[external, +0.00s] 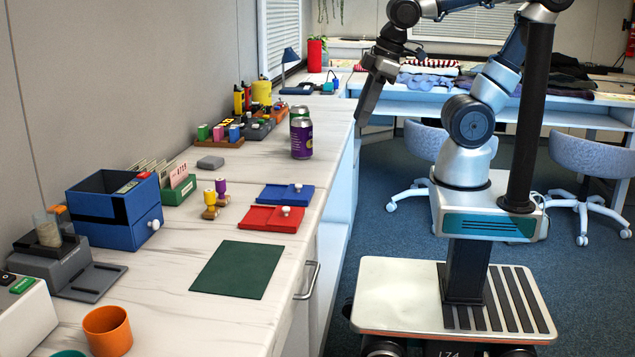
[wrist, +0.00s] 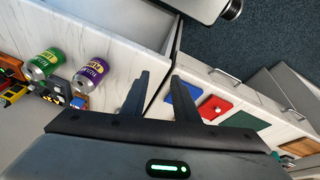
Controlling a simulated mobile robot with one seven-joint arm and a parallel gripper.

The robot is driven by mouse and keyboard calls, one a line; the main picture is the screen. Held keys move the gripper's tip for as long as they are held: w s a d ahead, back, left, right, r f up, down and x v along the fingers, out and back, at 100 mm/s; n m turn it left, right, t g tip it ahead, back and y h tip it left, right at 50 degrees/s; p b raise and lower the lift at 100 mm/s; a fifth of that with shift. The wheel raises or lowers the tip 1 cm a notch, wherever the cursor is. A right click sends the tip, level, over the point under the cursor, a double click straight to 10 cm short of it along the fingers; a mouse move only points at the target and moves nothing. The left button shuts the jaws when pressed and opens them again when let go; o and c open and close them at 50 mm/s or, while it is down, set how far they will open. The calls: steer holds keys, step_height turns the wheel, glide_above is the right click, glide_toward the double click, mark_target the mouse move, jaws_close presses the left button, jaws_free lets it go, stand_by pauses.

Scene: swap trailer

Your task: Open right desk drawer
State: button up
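A desk drawer front with a metal bar handle (external: 308,280) shows on the near part of the counter, below the green mat. In the wrist view, two bar handles show on the pale drawer fronts, one nearer (wrist: 225,75) and one farther right (wrist: 292,114). I cannot tell which drawer the task names. My gripper (external: 362,118) hangs by the counter's front edge, beyond the cans, well away from the handle. In the wrist view my gripper's fingers (wrist: 160,76) are apart with nothing between them.
A purple can (external: 301,139) and a green can stand near the counter edge. A red tray (external: 271,219), a blue tray (external: 285,194) and a green mat (external: 238,269) lie on the counter. Chairs (external: 590,158) stand behind my base. Blue floor beside the counter is open.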

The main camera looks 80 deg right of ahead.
steer(key=a+f+n+h+p, duration=0.4)
steer(key=a+f+n+h, duration=0.7)
steer(key=n, duration=1.4)
steer(key=s+a+f+n+t+y+p, duration=0.1)
steer(key=s+a+f+n+t+y, duration=0.6)
steer(key=n, duration=0.6)
steer(key=s+a+f+n+t+y+p, duration=0.1)
steer(key=s+a+f+n+t+y, duration=0.35)
steer(key=a+f+n, duration=0.65)
steer(key=w+d+n+b, duration=0.1)
steer(key=w+d+b, duration=0.1)
steer(key=w, duration=1.5)
steer(key=shift+d+f+n, duration=0.3)
steer(key=shift+f+n, duration=0.1)
steer(key=shift+f, duration=0.05)
steer(key=shift+c, duration=0.2)
jaws_close()
